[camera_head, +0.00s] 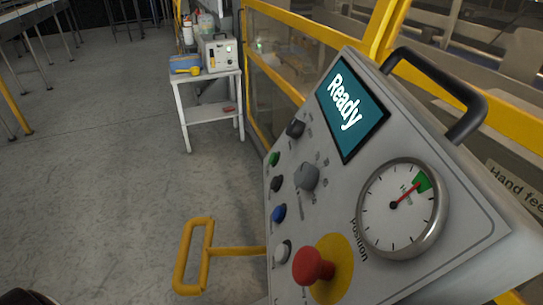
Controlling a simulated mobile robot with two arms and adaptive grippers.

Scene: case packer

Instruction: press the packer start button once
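The grey packer control panel (335,215) fills the right side of the head view, tilted. A small green button (274,159) sits on its left edge, with a black one (277,183), a blue one (279,212) and a white one (283,250) below it. The labels beside them are too small to read, so which is the start button is not spelled out. The screen (352,108) reads "Ready". Neither of my grippers shows in the view.
A red mushroom button (312,266) on a yellow disc, a grey knob (308,176) and a round gauge (402,209) share the panel. A yellow loop handle (195,255) juts out left.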

